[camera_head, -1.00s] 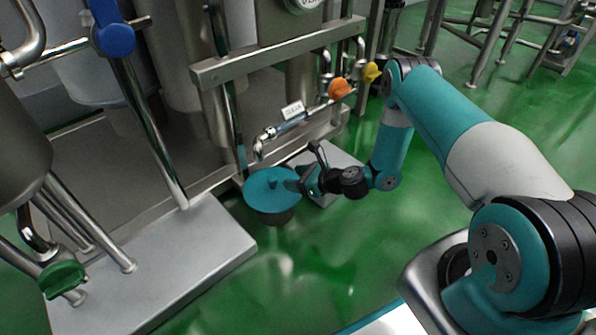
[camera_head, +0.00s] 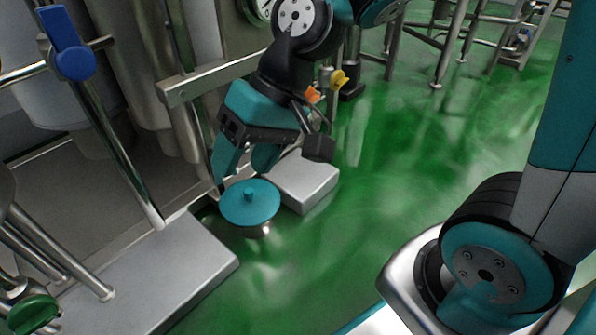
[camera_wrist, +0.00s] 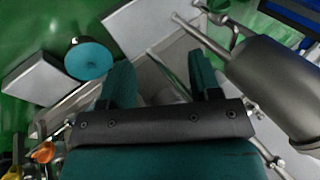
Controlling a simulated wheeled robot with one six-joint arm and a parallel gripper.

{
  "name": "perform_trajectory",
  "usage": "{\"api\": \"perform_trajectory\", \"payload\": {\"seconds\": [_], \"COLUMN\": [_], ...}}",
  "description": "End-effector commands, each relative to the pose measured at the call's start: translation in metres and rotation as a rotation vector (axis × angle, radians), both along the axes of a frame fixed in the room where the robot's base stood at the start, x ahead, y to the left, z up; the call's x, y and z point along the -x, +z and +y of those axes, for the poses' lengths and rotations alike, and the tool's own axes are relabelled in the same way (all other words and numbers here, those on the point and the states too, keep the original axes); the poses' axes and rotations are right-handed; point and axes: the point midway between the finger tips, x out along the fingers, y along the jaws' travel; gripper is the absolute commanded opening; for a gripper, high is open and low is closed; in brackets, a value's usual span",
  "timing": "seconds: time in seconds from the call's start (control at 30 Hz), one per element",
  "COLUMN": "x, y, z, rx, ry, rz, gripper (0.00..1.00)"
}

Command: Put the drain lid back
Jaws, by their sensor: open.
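The drain lid is a round teal disc (camera_head: 262,207) with a small knob in its middle. It lies level over a dark round shape (camera_head: 250,231), whose top it hides; I cannot tell whether it sits flush. My gripper (camera_head: 242,170) is open and empty, just behind and above the lid, with its fingers pointing down. In the wrist view, the lid (camera_wrist: 90,62) shows to the left of the open fingers (camera_wrist: 161,75), outside the gap between them.
A pale block (camera_head: 304,181) stands right of the lid and a grey slab (camera_head: 165,270) left of it. Steel tanks and pipes crowd the back left. An orange valve handle (camera_head: 312,94) and a yellow one (camera_head: 339,79) are near my arm. Green floor (camera_head: 390,160) is clear at right.

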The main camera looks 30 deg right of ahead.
Motion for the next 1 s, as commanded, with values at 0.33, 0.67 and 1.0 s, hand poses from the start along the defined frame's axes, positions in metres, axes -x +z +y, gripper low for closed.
{"api": "perform_trajectory", "payload": {"seconds": [0.33,0.67,1.0], "x": [0.087,0.089,0.089], "y": [0.026,0.027,0.092], "z": [-0.026,-0.027,-0.027], "rx": [0.184,0.189,0.187], "ry": [0.377,0.387,0.386], "rz": [-0.162,-0.164,-0.165], "gripper": [0.57,0.57,0.57]}}
